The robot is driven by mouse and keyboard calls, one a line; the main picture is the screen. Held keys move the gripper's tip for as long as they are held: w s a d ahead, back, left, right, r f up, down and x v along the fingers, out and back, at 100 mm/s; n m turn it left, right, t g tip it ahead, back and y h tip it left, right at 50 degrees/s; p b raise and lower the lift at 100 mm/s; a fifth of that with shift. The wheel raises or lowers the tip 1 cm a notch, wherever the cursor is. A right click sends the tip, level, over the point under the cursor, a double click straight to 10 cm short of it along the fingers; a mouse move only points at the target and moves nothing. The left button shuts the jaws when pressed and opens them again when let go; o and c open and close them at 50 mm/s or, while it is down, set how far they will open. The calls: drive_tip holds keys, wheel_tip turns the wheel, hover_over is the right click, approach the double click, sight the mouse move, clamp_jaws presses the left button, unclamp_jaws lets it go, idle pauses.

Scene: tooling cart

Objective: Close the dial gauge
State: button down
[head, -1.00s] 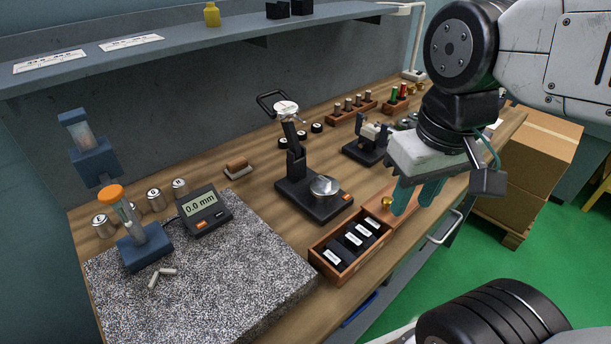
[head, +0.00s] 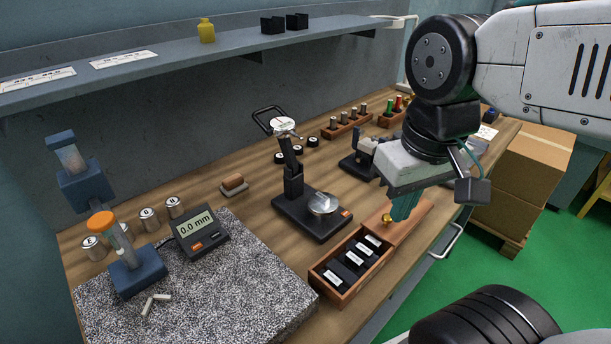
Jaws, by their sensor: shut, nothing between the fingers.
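The dial gauge has a black base (head: 297,222) with a round silver platen (head: 322,204) on its right part. Its hinged black arm (head: 292,172) stands raised and leans back to the left. A white-faced dial (head: 283,125) with a black loop handle (head: 266,120) is at the arm's top, clear of the platen. My gripper (head: 402,210) has its teal fingers together and empty. It points down at the right of the gauge, above the brass knob end of a wooden box, apart from the gauge.
The wooden box (head: 341,290) with several black blocks lies in front of the gauge. A black fixture (head: 362,163) stands behind my gripper. A granite plate (head: 250,285) with a digital readout (head: 199,234) is at left. The shelf (head: 200,60) overhangs the back.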

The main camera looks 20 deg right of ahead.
drive_tip(key=w+d+f+m+y, duration=0.2)
drive_tip(key=w+y, duration=0.2)
drive_tip(key=w, duration=1)
drive_tip(key=w+d+f+m+y, duration=0.1)
drive_tip(key=w+m+y, duration=0.3)
drive_tip(key=w, duration=0.9)
drive_tip(key=w+d+f+m+y, duration=0.15)
drive_tip(key=w+y, duration=0.35)
drive_tip(key=w, duration=0.9)
wheel_tip(320, 180, up, 4)
drive_tip(key=w+y, duration=0.2)
drive_tip(key=s+a+n, duration=0.1)
drive_tip(key=s+a, duration=0.1)
drive_tip(key=a, duration=0.7)
drive_tip(key=shift+s, duration=0.3)
